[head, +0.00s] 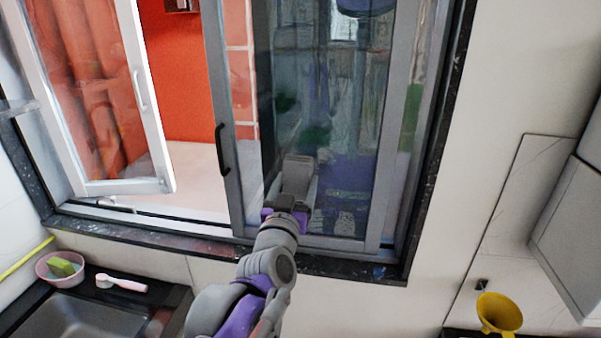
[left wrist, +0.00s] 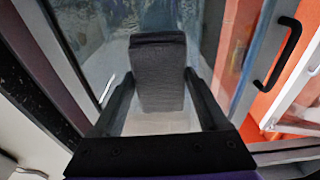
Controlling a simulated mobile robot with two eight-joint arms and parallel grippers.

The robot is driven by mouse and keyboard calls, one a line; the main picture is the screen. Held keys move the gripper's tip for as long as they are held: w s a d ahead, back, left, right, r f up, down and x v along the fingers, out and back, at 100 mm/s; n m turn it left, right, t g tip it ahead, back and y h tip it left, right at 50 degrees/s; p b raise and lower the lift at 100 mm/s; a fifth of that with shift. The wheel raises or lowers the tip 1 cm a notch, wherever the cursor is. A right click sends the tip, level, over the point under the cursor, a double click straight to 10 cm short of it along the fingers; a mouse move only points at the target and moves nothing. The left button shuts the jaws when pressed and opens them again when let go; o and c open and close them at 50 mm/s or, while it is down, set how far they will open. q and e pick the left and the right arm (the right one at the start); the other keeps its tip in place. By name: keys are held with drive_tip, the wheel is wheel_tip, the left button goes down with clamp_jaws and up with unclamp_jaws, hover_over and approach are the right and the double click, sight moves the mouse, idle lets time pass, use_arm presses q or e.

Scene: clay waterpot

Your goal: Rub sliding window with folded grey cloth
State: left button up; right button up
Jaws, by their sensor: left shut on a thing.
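The sliding window (head: 345,105) is a grey-framed glass panel on the right half of the window opening, with a black upright handle (head: 221,148) on its left frame. My left gripper (left wrist: 160,103) is shut on the folded grey cloth (left wrist: 158,72), which sticks out ahead between the two dark fingers. In the head view my left arm reaches up to the lower part of the pane, and the grey cloth (head: 298,174) shows there in front of the glass. I cannot tell whether it touches the glass. My right gripper is in neither view.
An open white-framed casement (head: 150,110) stands at the left. Below it are a sink (head: 85,318), a pink bowl (head: 60,270) with a green sponge and a white brush (head: 120,283). A dark sill (head: 345,268) runs under the window. A yellow funnel (head: 499,313) is at lower right.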

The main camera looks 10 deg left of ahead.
use_arm(q)
drive_tip(key=shift+w, duration=0.15)
drive_tip(key=shift+r, duration=0.3)
drive_tip(key=shift+w, duration=0.3)
drive_tip(key=shift+w+f+p, duration=0.1)
drive_tip(key=shift+w+p, duration=0.2)
drive_tip(key=shift+w, duration=1.75)
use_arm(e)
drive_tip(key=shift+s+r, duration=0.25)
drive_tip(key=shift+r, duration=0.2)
use_arm(q)
drive_tip(key=shift+w, duration=1)
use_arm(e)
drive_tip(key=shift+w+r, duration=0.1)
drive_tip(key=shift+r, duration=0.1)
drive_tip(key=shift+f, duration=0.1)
